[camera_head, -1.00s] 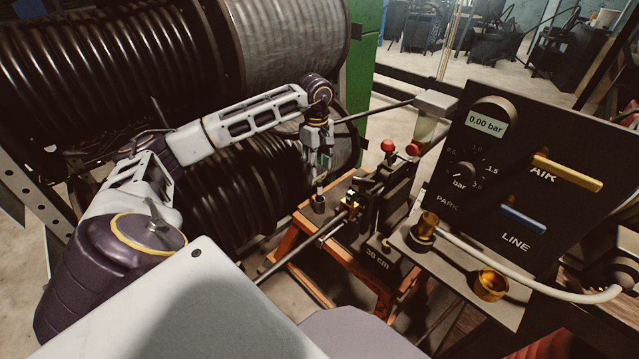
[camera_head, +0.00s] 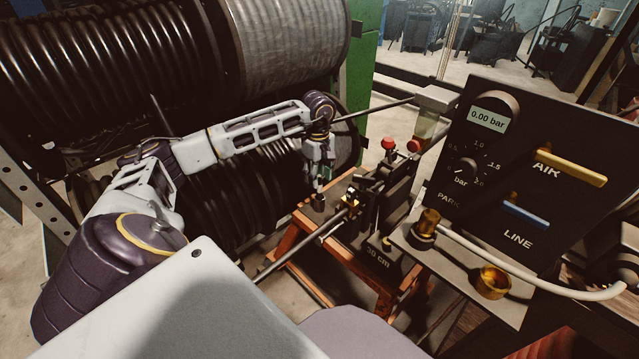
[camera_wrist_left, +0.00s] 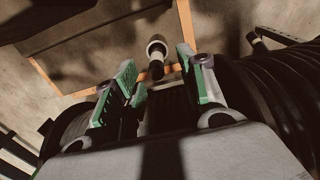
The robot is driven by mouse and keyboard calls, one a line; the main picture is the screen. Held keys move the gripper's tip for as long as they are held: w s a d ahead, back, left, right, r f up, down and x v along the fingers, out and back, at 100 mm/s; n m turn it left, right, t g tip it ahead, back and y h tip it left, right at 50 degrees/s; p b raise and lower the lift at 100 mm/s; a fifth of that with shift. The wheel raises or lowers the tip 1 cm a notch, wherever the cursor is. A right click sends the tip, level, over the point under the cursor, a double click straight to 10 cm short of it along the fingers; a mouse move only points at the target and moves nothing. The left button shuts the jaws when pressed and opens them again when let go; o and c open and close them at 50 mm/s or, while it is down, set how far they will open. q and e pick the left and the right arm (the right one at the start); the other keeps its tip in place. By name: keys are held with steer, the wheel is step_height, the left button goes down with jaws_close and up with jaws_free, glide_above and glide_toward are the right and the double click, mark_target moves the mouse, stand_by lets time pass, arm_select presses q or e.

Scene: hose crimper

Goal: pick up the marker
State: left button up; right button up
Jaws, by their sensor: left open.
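My right gripper is in neither view.
The crimper (camera_head: 380,205) with red knobs stands close right of the gripper. The bench (camera_head: 297,243) has orange legs. A black control panel (camera_head: 520,170) stands at right. Large black hose reels (camera_head: 110,70) fill the left, close behind my arm.

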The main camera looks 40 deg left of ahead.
mark_target(320, 179)
arm_select(q)
steer(key=f, duration=0.4)
steer(key=shift+w+d, duration=0.1)
steer(key=shift+w, duration=0.15)
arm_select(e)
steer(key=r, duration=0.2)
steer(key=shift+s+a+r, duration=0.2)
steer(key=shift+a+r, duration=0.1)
arm_select(q)
steer(key=shift+c, duration=0.3)
steer(key=c, duration=0.5)
jaws_close()
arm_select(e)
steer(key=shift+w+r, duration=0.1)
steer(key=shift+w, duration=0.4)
